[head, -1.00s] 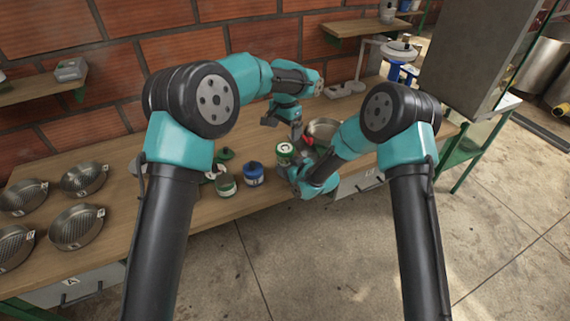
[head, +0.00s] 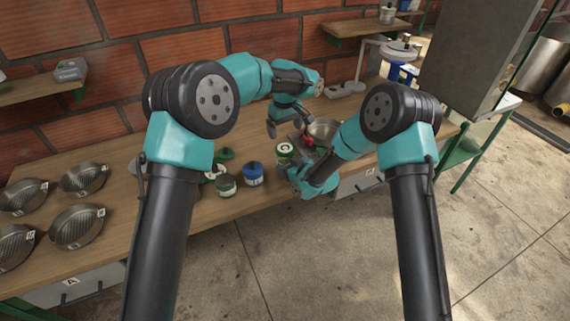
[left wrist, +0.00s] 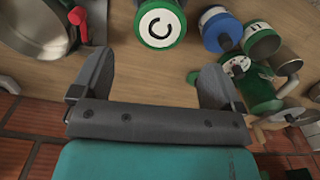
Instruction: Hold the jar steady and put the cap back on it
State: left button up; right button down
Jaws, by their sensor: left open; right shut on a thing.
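The jar (head: 284,149) stands on the bench, with a green rim and a white round top. My left gripper (head: 286,127) is open and empty, above and behind the jar. In the left wrist view its spread fingers (left wrist: 155,80) are apart from the cap.
Several metal pans (head: 83,179) sit at the far left.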

aim_at(285, 147)
pick_arm(q)
jog(key=n, duration=0.3)
jog(key=shift+f, duration=0.1)
dwell(0.3)
jog(key=shift+f, duration=3.95)
jog(key=c, duration=0.9)
jog(key=m, duration=0.4)
jog(key=shift+c, duration=0.2)
jog(key=m, duration=0.5)
jog(key=shift+m, duration=0.4)
